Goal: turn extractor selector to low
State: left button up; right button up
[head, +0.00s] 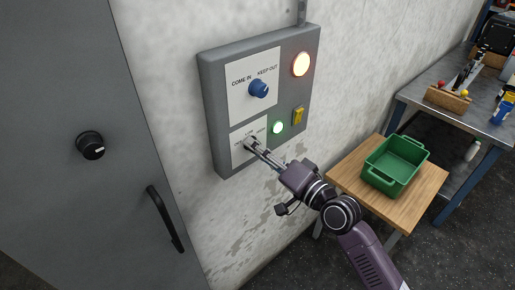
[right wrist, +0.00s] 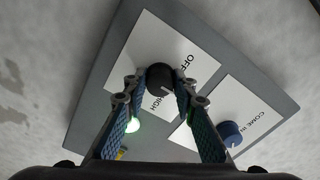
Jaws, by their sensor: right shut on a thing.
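The grey control box (head: 216,80) hangs on the wall. Its lower white panel carries the extractor selector, a dark round knob that shows in the right wrist view (right wrist: 160,76), with OFF and HIGH readable beside it. My right gripper (head: 251,145) is at this panel, its two fingers shut on the knob from either side. It also shows in the right wrist view (right wrist: 158,92). The fingers largely hide the knob in the head view, and I cannot tell which mark it points to. My left gripper is not in view.
Above is a blue COME IN / KEEP OUT knob (head: 259,88). A lit round lamp (head: 301,64), a green light (head: 278,127) and a yellow switch (head: 298,115) are on the box. A grey door (head: 70,200) is left; a green crate (head: 378,180) stands on a wooden table (head: 345,172) at right.

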jog(key=o, duration=1.2)
jog(key=shift+c, duration=0.2)
jog(key=v, duration=1.2)
jog(key=shift+d, duration=0.1)
jog(key=shift+w+f, duration=0.1)
